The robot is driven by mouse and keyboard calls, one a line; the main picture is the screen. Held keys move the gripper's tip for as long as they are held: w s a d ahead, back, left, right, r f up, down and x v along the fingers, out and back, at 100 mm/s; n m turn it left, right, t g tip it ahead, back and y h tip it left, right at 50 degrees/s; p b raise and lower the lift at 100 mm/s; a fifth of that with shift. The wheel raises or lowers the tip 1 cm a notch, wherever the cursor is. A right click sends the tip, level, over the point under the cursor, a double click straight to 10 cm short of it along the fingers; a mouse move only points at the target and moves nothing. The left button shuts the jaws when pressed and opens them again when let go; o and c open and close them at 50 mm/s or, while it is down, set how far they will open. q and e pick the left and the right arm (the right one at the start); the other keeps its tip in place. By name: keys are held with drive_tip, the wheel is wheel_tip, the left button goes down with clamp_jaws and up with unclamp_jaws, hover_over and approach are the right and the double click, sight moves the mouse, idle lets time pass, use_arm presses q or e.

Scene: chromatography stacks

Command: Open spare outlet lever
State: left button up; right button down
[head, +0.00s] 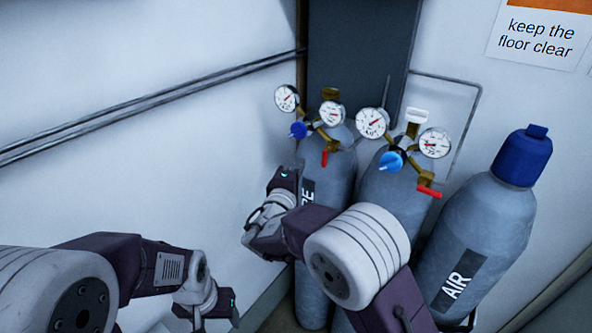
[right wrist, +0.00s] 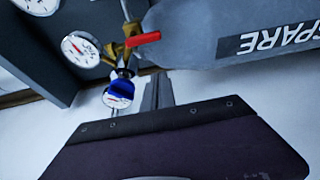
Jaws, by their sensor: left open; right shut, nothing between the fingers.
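The spare cylinder (head: 330,185) is the left one of the grey cylinders; its label is partly hidden by my right arm in the head view and reads SPARE in the right wrist view (right wrist: 285,38). Its red outlet lever (head: 324,158) hangs down along the cylinder below the regulator. The lever also shows in the right wrist view (right wrist: 143,39), beyond the fingers and apart from them. A blue knob (head: 298,130) sits left of it. My right gripper (right wrist: 158,88) is shut and empty, left of the spare cylinder. My left gripper (head: 232,308) is open, low at the bottom.
A second cylinder (head: 385,195) stands close on the right, with its own blue knob (head: 391,162) and a red lever (head: 428,191) pointing out to the right. A blue-capped AIR cylinder (head: 490,225) stands further right. Gauges crowd the regulators. The left wall (head: 130,60) has pipes.

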sight(324, 159)
drive_tip(key=d+p, duration=0.1)
drive_tip(key=d, duration=0.1)
drive_tip(key=w+d+p, duration=0.1)
drive_tip(key=d, duration=0.1)
drive_tip(key=shift+d+p, duration=0.15)
drive_tip(key=shift+p, duration=0.2)
drive_tip(key=shift+s+n, duration=0.1)
drive_tip(key=shift+n, duration=0.2)
